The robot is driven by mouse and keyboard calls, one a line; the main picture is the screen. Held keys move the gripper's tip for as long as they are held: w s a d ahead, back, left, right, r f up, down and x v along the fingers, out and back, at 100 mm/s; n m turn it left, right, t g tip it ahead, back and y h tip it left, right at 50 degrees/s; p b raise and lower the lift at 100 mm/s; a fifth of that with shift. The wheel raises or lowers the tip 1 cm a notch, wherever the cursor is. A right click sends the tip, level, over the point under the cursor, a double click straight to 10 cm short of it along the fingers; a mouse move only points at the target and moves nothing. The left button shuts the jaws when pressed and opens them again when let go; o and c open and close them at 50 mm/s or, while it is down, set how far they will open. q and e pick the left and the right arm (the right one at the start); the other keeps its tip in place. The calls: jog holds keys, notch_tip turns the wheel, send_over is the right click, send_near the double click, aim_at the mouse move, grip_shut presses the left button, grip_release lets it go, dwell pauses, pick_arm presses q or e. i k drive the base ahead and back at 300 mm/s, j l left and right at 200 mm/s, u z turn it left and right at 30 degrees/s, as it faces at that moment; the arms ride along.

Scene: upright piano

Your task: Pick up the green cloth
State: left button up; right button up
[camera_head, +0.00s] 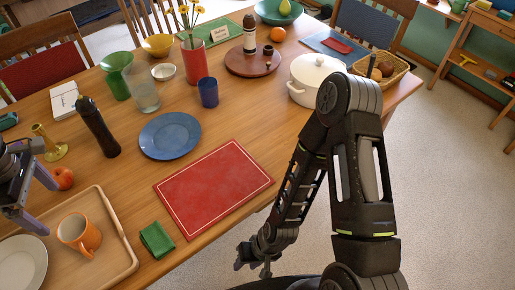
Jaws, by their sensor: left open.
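The green cloth (156,239) lies folded on the wooden table near its front edge. It sits just right of the wooden tray and below the red placemat. My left gripper (40,200) is at the left edge of the view, open and empty, above the tray's left side and well left of the cloth. Part of it is cut off by the frame. My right gripper (258,258) hangs low beyond the table's front edge, right of the cloth; its fingers are too small and dark to read.
The wooden tray (118,240) holds an orange mug (78,234) and a white plate (22,264). A red placemat (214,187), a blue plate (169,136) and a dark bottle (98,128) lie or stand behind. A red apple (62,178) is close to my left gripper.

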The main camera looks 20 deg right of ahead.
aim_at(157, 240)
jog(key=l+u, duration=0.2)
jog(key=l, duration=0.4)
jog(key=l+u, duration=0.2)
jog(key=l, duration=0.45)
jog(key=k+l+u, duration=0.2)
jog(key=l, duration=0.35)
